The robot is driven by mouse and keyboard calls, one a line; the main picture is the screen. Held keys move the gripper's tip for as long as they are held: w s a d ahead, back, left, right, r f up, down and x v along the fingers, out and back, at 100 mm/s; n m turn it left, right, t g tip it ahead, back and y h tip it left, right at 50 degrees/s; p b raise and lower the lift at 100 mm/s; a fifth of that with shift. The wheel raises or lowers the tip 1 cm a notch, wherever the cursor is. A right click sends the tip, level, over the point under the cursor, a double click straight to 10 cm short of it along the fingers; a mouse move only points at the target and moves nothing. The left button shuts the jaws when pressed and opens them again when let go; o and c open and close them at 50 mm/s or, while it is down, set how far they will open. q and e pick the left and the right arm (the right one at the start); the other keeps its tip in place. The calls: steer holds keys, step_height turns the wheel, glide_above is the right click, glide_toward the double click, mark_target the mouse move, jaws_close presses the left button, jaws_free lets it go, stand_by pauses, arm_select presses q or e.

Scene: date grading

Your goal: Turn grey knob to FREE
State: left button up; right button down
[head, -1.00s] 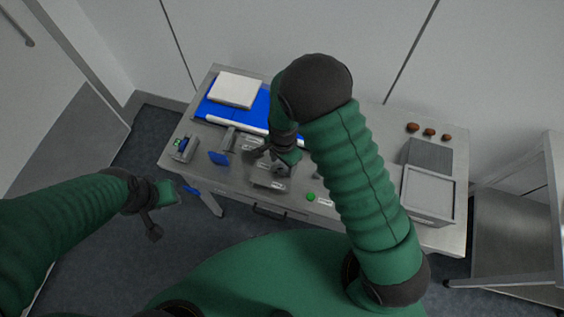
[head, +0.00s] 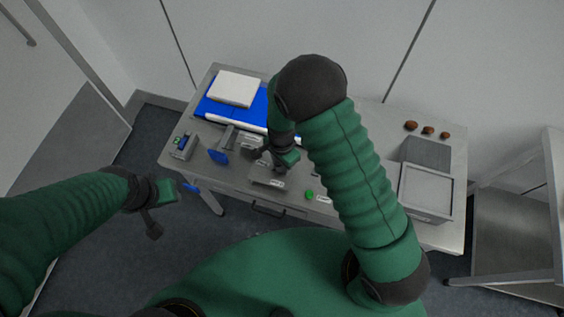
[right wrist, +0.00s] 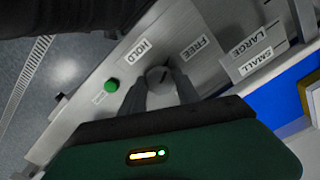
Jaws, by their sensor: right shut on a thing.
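The grey knob (right wrist: 158,77) shows in the right wrist view on a grey panel, between the labels HOLD (right wrist: 137,51) and FREE (right wrist: 194,48). A short dark mark is on its top; I cannot tell surely which label it points to. My right gripper (right wrist: 160,90) is shut on the knob, one finger on each side. In the head view my right gripper (head: 272,159) is low over the table's front middle, and the knob is hidden there. My left gripper (head: 160,212) hangs in front of the table's left end, away from the knob; its jaw opening is unclear.
A green button (right wrist: 111,85) is near the knob. SMALL and LARGE labels sit by a blue belt (head: 213,113) with a white block (head: 236,88). A blue paddle (head: 218,157) is left. A grey tray (head: 426,190) and several brown dates (head: 428,130) are right.

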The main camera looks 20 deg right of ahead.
steer(key=m, duration=0.1)
steer(key=m+p, duration=0.1)
steer(key=m, duration=0.1)
steer(key=shift+w+r, duration=0.15)
steer(key=shift+r, duration=0.15)
steer(key=shift+m+p, duration=0.3)
steer(key=shift+m, duration=0.5)
steer(key=shift+w+f+m, duration=0.1)
steer(key=shift+m, duration=0.2)
steer(key=c, duration=1.1)
jaws_free()
steer(key=shift+d, duration=0.1)
steer(key=shift+o, duration=1.1)
steer(key=shift+f, duration=0.1)
